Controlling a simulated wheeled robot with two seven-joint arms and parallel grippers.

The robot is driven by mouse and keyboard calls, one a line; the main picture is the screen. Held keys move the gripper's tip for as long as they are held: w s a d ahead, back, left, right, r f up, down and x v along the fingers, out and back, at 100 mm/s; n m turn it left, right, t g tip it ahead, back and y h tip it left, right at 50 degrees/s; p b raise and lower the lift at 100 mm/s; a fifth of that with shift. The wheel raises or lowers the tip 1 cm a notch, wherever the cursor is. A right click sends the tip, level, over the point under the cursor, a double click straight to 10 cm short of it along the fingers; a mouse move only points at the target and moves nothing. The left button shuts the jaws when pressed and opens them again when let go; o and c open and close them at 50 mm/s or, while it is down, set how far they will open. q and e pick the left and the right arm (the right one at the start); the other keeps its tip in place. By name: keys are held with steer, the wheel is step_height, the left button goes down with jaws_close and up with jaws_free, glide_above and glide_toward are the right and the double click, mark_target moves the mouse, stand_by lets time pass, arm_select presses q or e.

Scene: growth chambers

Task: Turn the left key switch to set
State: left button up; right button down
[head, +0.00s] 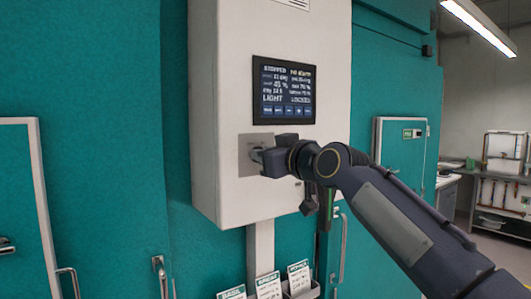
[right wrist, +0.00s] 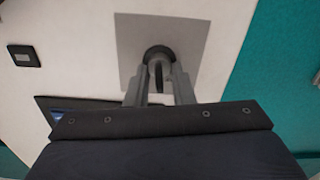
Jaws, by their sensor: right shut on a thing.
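The key switch sits on a square grey plate (head: 247,143) low on the front of the white control box (head: 225,80). In the right wrist view the plate (right wrist: 192,38) carries a round dark lock with a dark key (right wrist: 157,72) standing out of it. My right gripper (head: 257,156) reaches the plate from the right and hides much of it in the head view. In the right wrist view its two fingers (right wrist: 159,88) are on either side of the key, shut on it. The switch's position markings are not readable. My left gripper is not in view.
A dark display (head: 284,91) is on the box above the switch, showing a stopped state and LIGHT and LOCKED text. Teal chamber walls and doors (head: 90,80) flank the box. Labelled cards (head: 268,286) stand below it. A bench area (head: 500,180) is at far right.

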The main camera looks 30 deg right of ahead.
steer(key=m, duration=0.3)
steer(key=shift+d+m+p, duration=0.15)
steer(key=shift+m+p, duration=0.15)
steer(key=shift+m, duration=0.1)
steer(key=shift+d+m+p, duration=0.1)
steer(key=shift+m+p, duration=0.3)
steer(key=shift+m, duration=1.8)
steer(key=c, duration=1.6)
jaws_free()
steer(key=s+b, duration=0.1)
steer(key=s, duration=0.4)
steer(key=s+b, duration=0.1)
steer(key=s, duration=0.1)
steer(key=shift+s+d+b, duration=0.3)
steer(key=shift+s+d, duration=0.05)
steer(key=shift+s, duration=0.05)
